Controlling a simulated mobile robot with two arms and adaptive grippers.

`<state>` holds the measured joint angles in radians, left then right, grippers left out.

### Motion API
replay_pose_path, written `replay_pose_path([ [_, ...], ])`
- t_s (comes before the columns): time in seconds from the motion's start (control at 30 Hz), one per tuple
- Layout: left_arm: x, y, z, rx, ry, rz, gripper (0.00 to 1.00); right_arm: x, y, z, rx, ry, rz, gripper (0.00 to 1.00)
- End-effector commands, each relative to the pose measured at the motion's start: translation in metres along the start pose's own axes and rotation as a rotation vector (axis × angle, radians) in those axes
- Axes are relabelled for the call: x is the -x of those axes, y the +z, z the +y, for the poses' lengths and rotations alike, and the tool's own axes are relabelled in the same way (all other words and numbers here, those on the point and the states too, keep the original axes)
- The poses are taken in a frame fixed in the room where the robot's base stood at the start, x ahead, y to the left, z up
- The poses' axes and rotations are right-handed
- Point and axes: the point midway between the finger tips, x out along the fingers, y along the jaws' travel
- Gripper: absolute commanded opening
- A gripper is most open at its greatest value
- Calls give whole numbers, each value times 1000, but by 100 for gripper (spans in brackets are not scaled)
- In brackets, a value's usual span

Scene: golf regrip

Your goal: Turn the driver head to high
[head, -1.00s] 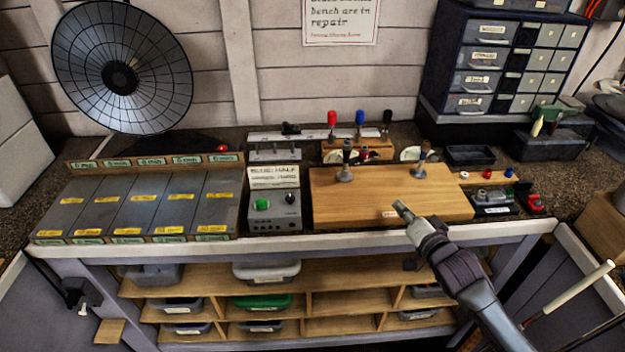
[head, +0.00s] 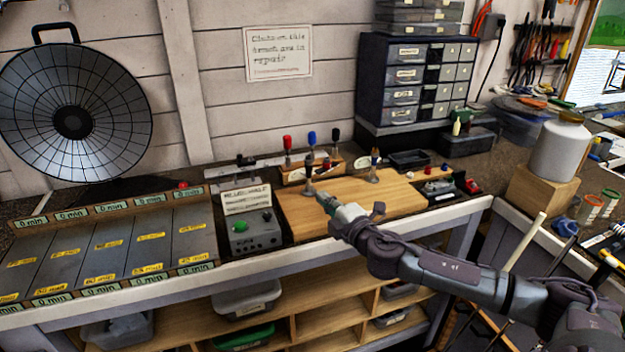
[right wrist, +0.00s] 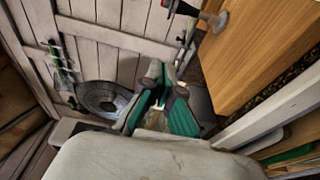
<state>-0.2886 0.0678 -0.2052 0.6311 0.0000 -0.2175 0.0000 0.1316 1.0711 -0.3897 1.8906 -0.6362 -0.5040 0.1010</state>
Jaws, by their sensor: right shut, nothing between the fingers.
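My right gripper (head: 325,200) reaches in from the right over the front of the wooden board (head: 345,204). It is shut and empty; its teal fingers also show shut in the right wrist view (right wrist: 158,98). A dark-handled upright piece on a grey round foot (head: 309,186) stands on the board just beyond the fingertips, apart as far as I can tell. It shows at the top of the right wrist view (right wrist: 215,22). A second such piece (head: 374,170) stands farther right. I cannot tell which part is the driver head; no "high" mark is readable. My left gripper is not in view.
A grey box with a green knob (head: 240,232) and a lettered card stands left of the board. Sloped grey panels (head: 100,250) fill the bench's left. A rack with red, blue and black handles (head: 335,161) stands behind. A white jar (head: 560,150) stands at right.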

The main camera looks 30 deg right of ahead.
Motion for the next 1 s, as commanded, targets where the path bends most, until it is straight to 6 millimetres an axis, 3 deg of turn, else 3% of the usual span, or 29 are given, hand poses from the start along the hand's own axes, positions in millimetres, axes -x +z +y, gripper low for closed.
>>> replay_pose_path([
  [0.37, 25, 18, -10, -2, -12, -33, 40, -73, 0, 4, -5, 1, -1, 0],
  [0.6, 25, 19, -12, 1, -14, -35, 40, -80, 31, -1, -2, -1, -1, 0],
  [1.0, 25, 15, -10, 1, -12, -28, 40, -82, 39, -1, -4, -1, 1, 0],
])
